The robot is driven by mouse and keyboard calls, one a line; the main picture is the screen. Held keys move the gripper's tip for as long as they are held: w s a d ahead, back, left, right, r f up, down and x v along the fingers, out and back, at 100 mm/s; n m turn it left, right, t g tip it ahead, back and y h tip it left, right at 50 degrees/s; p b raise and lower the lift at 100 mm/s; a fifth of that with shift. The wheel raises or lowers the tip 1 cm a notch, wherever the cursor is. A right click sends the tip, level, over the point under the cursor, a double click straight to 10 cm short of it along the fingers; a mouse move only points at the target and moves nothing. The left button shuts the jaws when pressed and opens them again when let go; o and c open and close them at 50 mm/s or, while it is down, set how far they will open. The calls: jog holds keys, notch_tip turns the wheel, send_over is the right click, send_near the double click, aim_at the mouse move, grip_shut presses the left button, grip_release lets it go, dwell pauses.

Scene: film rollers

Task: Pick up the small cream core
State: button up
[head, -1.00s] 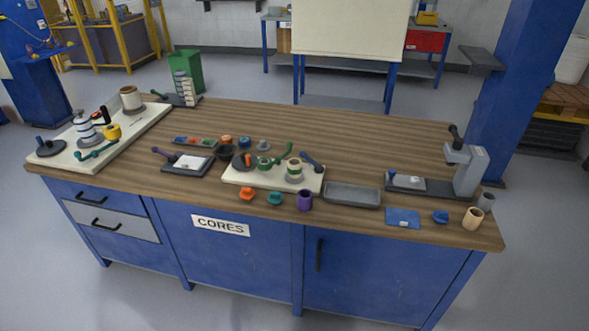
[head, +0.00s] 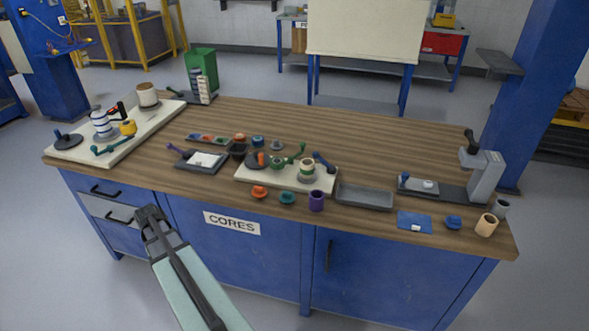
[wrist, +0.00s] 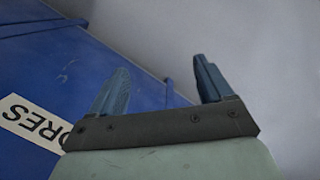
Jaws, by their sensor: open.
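The small cream core (head: 487,225) stands upright near the right front corner of the bench, its dark hollow top showing. It is beside a grey cylinder (head: 500,208). My gripper (head: 149,213) is in front of the bench's left drawers, below the bench top and far to the left of the core. In the wrist view my gripper (wrist: 158,70) has its two fingers apart with nothing between them. The wrist view shows the blue cabinet front and the floor, not the core.
A blue cloth (head: 413,220) and a blue piece (head: 453,222) lie left of the core. A grey press (head: 485,175) stands behind it. A grey tray (head: 365,197) and purple cup (head: 316,201) line the front middle. The CORES label (head: 231,222) is on the cabinet.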

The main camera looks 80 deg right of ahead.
jog(key=s+d+r+m+t, duration=0.1)
jog(key=d+r+m, duration=0.1)
jog(key=d+r, duration=0.95)
notch_tip(320, 180, up, 22)
jog(key=m+h, duration=0.3)
jog(key=m, duration=0.6)
send_over(307, 169)
jog(key=shift+t, duration=0.3)
jog(key=shift+w+d+f, duration=0.1)
jog(key=shift+d+f, duration=0.35)
jog(key=shift+f, duration=1.75)
jog(key=shift+w+d+f, duration=0.1)
jog(key=shift+d+f, duration=0.35)
jog(key=shift+f, duration=1.75)
jog(key=shift+w+d+f, duration=0.1)
jog(key=shift+d+f, duration=0.35)
jog(key=shift+f, duration=1.75)
jog(key=shift+c, duration=0.2)
jog(key=c, duration=1)
